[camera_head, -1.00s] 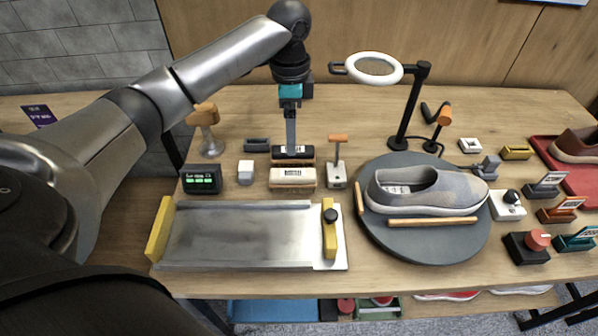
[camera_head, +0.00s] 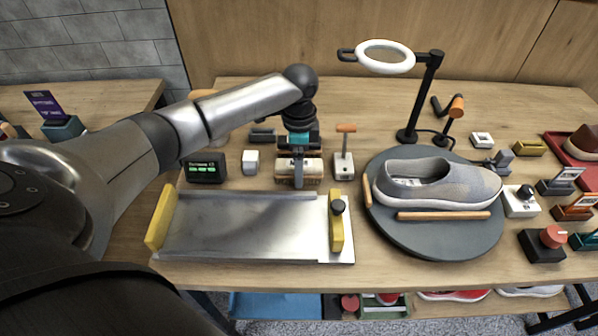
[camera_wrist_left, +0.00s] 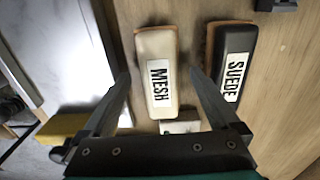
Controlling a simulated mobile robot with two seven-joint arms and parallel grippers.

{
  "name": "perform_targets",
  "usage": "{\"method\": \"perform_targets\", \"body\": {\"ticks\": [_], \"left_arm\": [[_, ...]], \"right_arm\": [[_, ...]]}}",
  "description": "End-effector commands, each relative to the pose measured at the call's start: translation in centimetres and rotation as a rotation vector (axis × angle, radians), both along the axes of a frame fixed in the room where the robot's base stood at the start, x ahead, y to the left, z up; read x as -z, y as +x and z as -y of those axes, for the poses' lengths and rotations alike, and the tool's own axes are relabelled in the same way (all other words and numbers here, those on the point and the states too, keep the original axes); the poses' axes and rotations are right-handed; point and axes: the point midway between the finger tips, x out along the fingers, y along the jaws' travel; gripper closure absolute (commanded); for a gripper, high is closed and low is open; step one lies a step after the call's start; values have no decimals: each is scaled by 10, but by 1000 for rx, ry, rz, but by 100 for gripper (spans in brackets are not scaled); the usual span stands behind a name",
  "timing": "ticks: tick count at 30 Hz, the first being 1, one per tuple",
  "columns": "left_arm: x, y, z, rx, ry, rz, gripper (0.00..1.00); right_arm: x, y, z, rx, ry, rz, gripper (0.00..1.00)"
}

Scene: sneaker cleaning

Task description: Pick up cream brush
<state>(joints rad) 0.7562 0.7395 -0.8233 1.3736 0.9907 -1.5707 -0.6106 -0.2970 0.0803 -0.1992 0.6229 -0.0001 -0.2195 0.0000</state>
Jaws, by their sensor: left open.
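The cream brush (camera_wrist_left: 157,50) has a white label reading MESH and lies on the wooden table. In the head view the cream brush (camera_head: 314,169) is partly covered by my left gripper (camera_head: 298,184). In the left wrist view my left gripper (camera_wrist_left: 160,78) is open, with one finger on each side of the cream brush and nothing held. The fingers look apart from the brush sides; their height above the table is hard to tell. The dark brush labelled SUEDE (camera_wrist_left: 236,50) lies to its right, just outside the right finger. My right gripper is not in view.
A metal tray (camera_head: 240,225) with yellow end bars lies in front of the brushes. A small white block (camera_head: 250,162) and an orange-handled tool (camera_head: 344,165) flank them. The grey turntable (camera_head: 435,240) with a sneaker (camera_head: 440,182) and a ring lamp (camera_head: 385,57) stand to the right.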

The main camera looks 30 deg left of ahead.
Motion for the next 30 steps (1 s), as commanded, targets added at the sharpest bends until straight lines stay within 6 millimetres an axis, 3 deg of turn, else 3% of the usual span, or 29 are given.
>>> {"method": "perform_targets", "body": {"ticks": [6,30], "left_arm": [[1,0,0,0,1,1,5],[0,0,0,-1,1,1,95]], "right_arm": [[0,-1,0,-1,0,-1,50],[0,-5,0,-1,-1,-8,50]]}}
